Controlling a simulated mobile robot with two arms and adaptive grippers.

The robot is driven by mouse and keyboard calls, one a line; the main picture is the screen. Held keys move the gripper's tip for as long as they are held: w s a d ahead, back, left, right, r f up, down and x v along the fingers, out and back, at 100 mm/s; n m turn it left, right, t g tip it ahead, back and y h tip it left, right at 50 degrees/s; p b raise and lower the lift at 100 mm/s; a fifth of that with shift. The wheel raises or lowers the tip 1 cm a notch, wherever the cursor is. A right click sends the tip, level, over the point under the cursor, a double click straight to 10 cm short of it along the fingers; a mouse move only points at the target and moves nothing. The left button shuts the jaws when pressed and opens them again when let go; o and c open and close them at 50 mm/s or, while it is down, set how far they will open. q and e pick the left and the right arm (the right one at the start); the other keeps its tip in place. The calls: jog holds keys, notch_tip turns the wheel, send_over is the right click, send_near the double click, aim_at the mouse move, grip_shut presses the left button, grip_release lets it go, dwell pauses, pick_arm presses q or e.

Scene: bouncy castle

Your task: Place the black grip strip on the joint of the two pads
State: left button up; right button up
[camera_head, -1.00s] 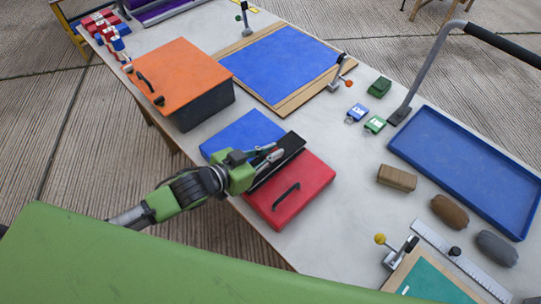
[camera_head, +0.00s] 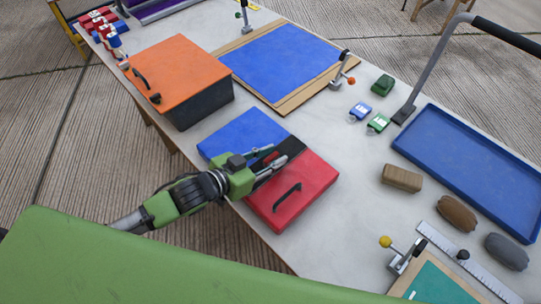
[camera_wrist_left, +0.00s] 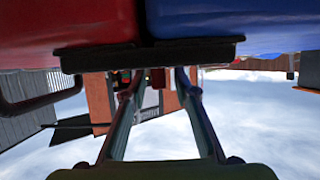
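The blue pad (camera_head: 240,134) and the red pad (camera_head: 300,200) lie side by side at the table's near edge. The black grip strip (camera_head: 292,147) lies low along their joint, partly hidden by my left gripper (camera_head: 272,158). In the left wrist view, the strip (camera_wrist_left: 150,54) spans the seam between the red pad (camera_wrist_left: 70,25) and blue pad (camera_wrist_left: 225,20). The left gripper's fingers (camera_wrist_left: 158,75) are spread apart, with their tips at the strip; exact contact is unclear. My right gripper is out of view.
An orange-lidded box (camera_head: 178,72) stands left of the pads. A framed blue panel (camera_head: 280,62) lies behind. A brown block (camera_head: 402,178), a blue tray (camera_head: 470,165) and a clamped green board (camera_head: 440,285) are to the right.

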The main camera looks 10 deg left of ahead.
pick_arm(q)
jog(key=shift+r, duration=0.15)
jog(key=v, duration=1.2)
